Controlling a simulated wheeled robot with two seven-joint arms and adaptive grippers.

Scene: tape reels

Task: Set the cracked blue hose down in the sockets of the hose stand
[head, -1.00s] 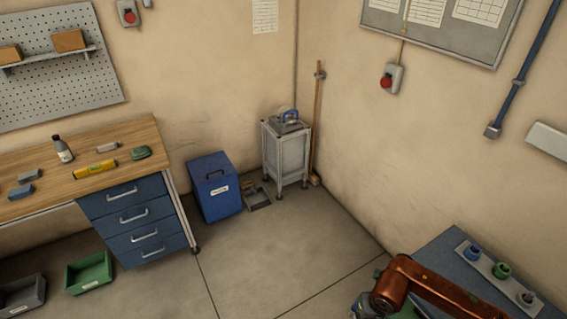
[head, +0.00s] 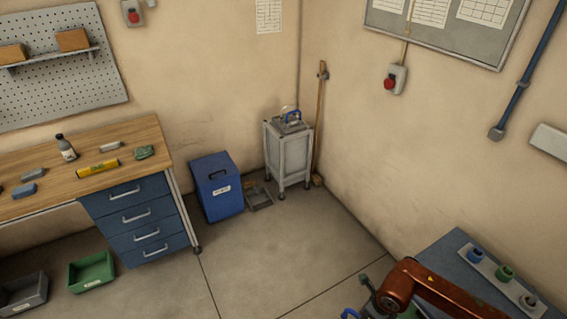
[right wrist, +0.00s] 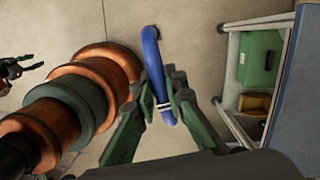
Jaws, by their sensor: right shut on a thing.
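The blue hose (right wrist: 155,75) is a bent tube with a pale band in the right wrist view. My right gripper (right wrist: 163,105) has green fingers shut on it, near the band. A bit of the hose (head: 350,313) shows at the bottom edge of the head view. No crack can be made out. My left gripper (right wrist: 28,68), dark, appears open and empty at the wrist view's left edge.
A blue table (head: 445,253) at lower right bears a grey strip (head: 490,268) with blue, green and grey round pieces. A blue bin (head: 217,187) and small tray (head: 262,201) stand by the grey stand. A workbench (head: 120,148) is left. The middle floor is clear.

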